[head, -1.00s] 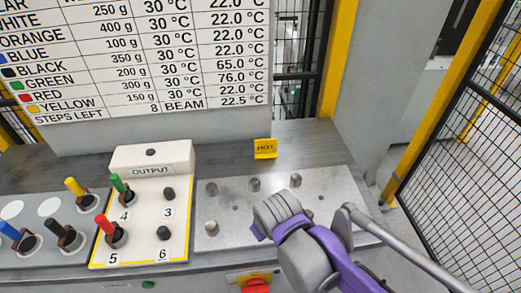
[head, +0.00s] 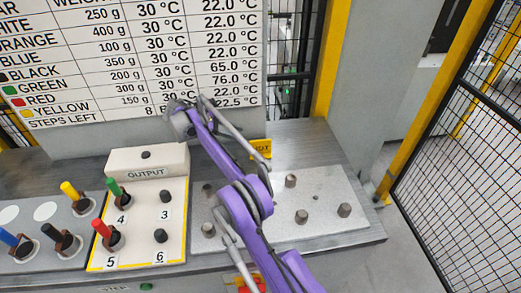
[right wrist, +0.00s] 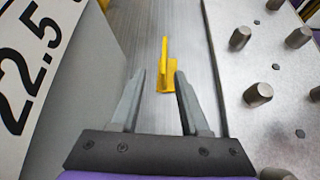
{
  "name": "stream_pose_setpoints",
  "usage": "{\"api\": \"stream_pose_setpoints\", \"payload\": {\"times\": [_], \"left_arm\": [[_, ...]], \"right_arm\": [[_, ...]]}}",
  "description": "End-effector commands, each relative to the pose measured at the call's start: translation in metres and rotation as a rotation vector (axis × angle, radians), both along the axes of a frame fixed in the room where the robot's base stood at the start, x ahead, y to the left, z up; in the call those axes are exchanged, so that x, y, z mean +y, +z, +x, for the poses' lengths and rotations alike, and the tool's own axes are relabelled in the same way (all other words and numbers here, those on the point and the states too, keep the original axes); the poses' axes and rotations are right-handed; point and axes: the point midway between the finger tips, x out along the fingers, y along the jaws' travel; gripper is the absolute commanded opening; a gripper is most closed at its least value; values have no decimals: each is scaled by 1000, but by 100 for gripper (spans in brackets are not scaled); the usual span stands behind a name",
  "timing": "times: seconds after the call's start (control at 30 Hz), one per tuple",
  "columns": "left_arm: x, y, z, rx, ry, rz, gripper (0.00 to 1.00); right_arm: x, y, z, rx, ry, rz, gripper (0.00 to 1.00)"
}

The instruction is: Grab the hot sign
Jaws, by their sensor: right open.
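The yellow hot sign (head: 262,145) stands on the grey bench behind the metal plate, partly covered by my right arm in the head view. In the right wrist view the sign (right wrist: 166,62) stands upright, nearly edge-on, on its small yellow base. My right gripper (right wrist: 158,76) is open and empty. Its two fingers point along the bench, and the sign shows in the gap between the fingertips, seemingly still beyond them. My left gripper is out of view.
The metal plate (head: 325,205) with several pegs lies in front of the sign. The white chart board (head: 150,50) rises behind the bench. The output box (head: 150,160) with coloured pegs stands to the left. A mesh fence (head: 460,150) is at the right.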

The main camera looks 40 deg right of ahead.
Motion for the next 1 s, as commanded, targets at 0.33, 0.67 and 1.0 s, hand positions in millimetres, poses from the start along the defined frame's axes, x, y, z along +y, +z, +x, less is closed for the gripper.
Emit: {"api": "stream_pose_setpoints", "payload": {"times": [0.33, 0.67, 1.0], "left_arm": [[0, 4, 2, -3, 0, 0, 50], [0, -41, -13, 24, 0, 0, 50], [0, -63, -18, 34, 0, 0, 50]], "right_arm": [[-18, -37, -1, 222, -21, -90, 45], [-44, -59, -20, 241, -26, -95, 45], [-63, -62, -29, 236, -23, -94, 45]]}}
